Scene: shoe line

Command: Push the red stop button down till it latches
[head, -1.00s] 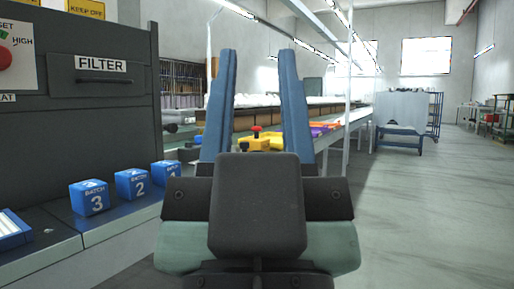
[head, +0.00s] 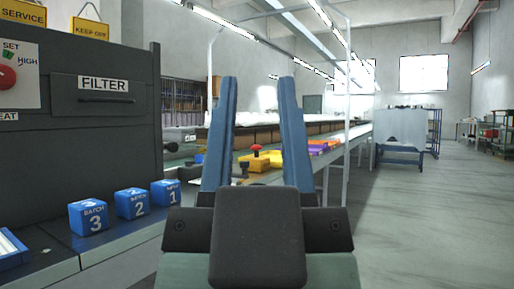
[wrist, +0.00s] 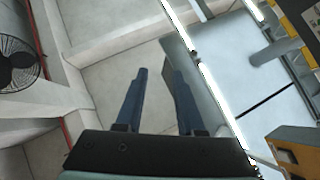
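The red stop button (head: 255,148) is a small red mushroom head on a yellow box (head: 262,161). It shows in the head view between my gripper's two blue fingers, beyond them near the conveyor. My gripper (head: 258,80) is open, its fingers pointing up and apart with nothing between them. The open gripper also shows in the wrist view (wrist: 156,72), where the button cannot be made out. From the head view I cannot tell exactly how far the button is from the fingertips, but they do not touch it.
A dark machine with a FILTER panel (head: 105,95) and a red knob (head: 6,78) stands at left. Blue batch cubes (head: 132,203) sit on its ledge. A long conveyor (head: 345,140) with orange and purple pieces runs behind. The floor (head: 430,220) at right is clear.

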